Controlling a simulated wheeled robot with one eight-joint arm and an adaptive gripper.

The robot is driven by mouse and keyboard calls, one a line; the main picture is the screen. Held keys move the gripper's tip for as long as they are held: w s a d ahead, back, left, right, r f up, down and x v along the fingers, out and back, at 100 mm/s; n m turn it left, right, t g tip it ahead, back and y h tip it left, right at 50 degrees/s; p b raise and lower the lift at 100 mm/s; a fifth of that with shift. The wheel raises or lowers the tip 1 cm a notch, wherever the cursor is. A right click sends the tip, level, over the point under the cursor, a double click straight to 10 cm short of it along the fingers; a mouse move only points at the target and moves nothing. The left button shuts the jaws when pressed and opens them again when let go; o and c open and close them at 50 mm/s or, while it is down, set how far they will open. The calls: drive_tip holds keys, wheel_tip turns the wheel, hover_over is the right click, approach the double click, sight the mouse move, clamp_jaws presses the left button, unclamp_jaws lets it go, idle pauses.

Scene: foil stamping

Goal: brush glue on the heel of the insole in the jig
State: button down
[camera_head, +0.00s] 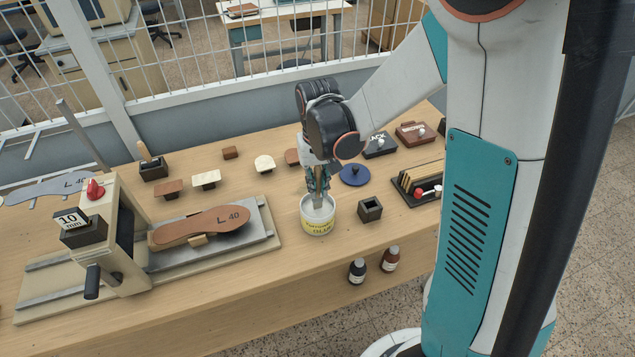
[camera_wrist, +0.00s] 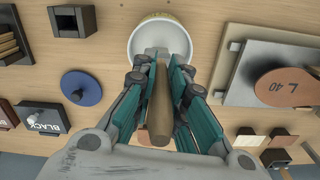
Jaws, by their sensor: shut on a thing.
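My gripper (camera_head: 318,188) is shut on a brush with a wooden handle (camera_wrist: 159,100) and points down over the glue pot (camera_head: 318,227). The brush's lower end is inside the pot's mouth; its bristles are hidden. The pot is a white tub with a yellow "GLUE" label, and its white inside shows in the wrist view (camera_wrist: 135,42). The brown insole (camera_head: 190,231), marked "L 40", lies in the jig (camera_head: 262,232) to the left of the pot. Its narrower heel end is at the left, near the press frame. No glue can be made out on it.
A press (camera_head: 118,235) with a lever stands over the jig's left part. A dark square holder (camera_head: 370,210) and a blue round lid (camera_head: 354,175) are right of the pot. Small blocks (camera_head: 206,180) lie behind the jig.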

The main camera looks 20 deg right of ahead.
sight(318, 167)
drive_tip(key=shift+f+b, duration=0.5)
drive_tip(key=shift+b, duration=0.05)
idle(1.6)
drive_tip(key=shift+r+p, duration=2.35)
drive_tip(key=shift+r, duration=1.25)
drive_tip(key=shift+s+f, duration=0.1)
drive_tip(key=shift+f, duration=0.05)
